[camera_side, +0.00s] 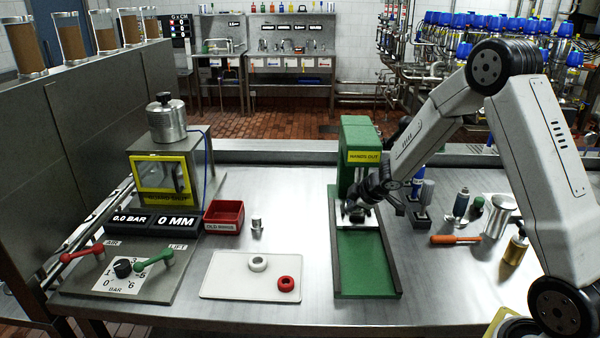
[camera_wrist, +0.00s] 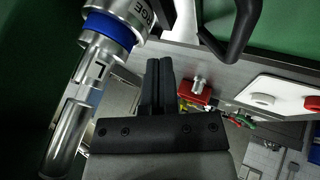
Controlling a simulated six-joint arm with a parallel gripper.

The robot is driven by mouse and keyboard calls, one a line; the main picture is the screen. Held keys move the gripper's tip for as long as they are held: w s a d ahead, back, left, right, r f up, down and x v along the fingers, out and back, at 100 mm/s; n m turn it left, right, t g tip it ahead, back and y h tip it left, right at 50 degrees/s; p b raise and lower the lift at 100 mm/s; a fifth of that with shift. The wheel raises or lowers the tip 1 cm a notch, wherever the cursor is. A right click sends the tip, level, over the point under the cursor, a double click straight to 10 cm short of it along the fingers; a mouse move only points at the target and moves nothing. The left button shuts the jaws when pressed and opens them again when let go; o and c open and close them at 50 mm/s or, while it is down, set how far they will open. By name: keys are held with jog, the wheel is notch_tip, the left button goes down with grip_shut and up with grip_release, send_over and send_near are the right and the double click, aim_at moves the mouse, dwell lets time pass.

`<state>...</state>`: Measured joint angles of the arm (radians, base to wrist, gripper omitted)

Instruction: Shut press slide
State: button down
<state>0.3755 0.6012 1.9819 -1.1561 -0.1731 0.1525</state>
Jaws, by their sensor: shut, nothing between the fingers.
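The green press (camera_side: 360,135) with a yellow "HANDS OUT" label stands at the centre back of the bench. Its green slide track (camera_side: 362,265) with dark side rails runs toward the front and is bare along its front part. A pale plate of the slide (camera_side: 368,224) shows at the press mouth, partly hidden by my gripper. My gripper (camera_side: 356,212) is shut and empty, low over this plate; contact cannot be told. In the wrist view the shut fingers (camera_wrist: 159,85) point toward the bench, and a black bar handle (camera_wrist: 240,35) shows apart from them.
A silver cylinder with a blue band (camera_wrist: 105,30) is close left in the wrist view. A white tray (camera_side: 225,287) with a white and a red ring lies left of the track. A red box (camera_side: 224,217) stands behind it.

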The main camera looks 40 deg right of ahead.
jog(key=v, duration=0.6)
jog(key=shift+r, duration=0.15)
jog(key=shift+s, duration=0.1)
jog(key=shift+a, duration=0.1)
jog(key=shift+s+a+r+m, duration=0.25)
jog(key=shift+a+m, duration=0.15)
jog(key=shift+a, duration=0.15)
jog(key=s+a+f+m+g, duration=0.1)
jog(key=s+a+m+g, duration=0.3)
jog(key=s+a, duration=1)
jog(key=s+m, duration=0.2)
jog(key=m, duration=0.1)
jog(key=shift+a+g+y, duration=0.25)
jog(key=shift+g+y, duration=0.15)
